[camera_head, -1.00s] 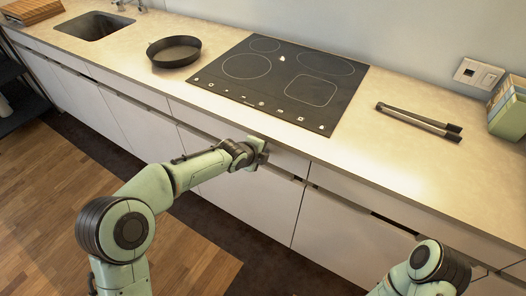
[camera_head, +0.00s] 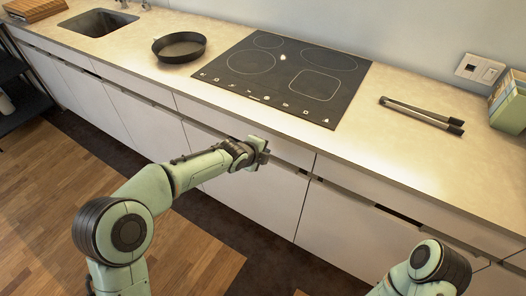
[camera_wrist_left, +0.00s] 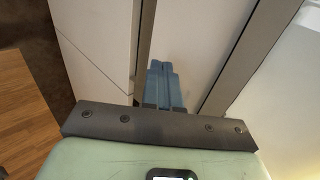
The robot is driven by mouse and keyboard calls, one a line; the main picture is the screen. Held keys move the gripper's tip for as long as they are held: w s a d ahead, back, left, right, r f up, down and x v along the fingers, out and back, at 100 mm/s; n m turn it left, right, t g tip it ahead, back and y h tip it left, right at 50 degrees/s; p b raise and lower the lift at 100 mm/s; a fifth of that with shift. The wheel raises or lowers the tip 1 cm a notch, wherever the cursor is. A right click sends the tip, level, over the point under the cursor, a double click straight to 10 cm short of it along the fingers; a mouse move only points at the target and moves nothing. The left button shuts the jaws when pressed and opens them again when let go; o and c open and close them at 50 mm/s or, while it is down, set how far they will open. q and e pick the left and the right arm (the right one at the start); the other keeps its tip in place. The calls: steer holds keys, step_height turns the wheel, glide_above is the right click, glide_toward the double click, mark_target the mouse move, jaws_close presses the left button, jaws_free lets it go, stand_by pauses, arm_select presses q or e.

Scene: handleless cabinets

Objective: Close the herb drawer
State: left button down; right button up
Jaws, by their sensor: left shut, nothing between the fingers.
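A pale drawer front (camera_head: 290,151) runs under the cooktop, in the row just below the worktop. It looks about flush with its neighbours; no label marks it as the herb drawer, and its inside does not show. My left gripper (camera_head: 264,152) is shut and empty at this front. In the left wrist view the shut blue-grey fingers (camera_wrist_left: 163,84) point at a pale panel (camera_wrist_left: 192,35) between two dark strips. I cannot tell whether the tips touch it. Of my right arm only a link shows at the lower right; its gripper is out of view.
The worktop (camera_head: 360,150) holds a black pan (camera_head: 180,48), a cooktop (camera_head: 285,75), tongs (camera_head: 422,115) and a green box (camera_head: 508,105). A sink (camera_head: 98,22) is at the far left. Cabinet doors (camera_head: 255,200) fill the space below the drawers; wooden floor (camera_head: 60,210) is clear at left.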

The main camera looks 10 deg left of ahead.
arm_select(q)
steer(key=p+v, duration=0.2)
steer(key=v, duration=0.8)
steer(key=shift+s, duration=0.35)
arm_select(e)
steer(key=shift+s+a+r, duration=0.1)
steer(key=shift+s+r, duration=0.4)
steer(key=shift+r, duration=0.2)
arm_select(q)
steer(key=shift+a+f, duration=0.15)
steer(key=shift+f, duration=0.05)
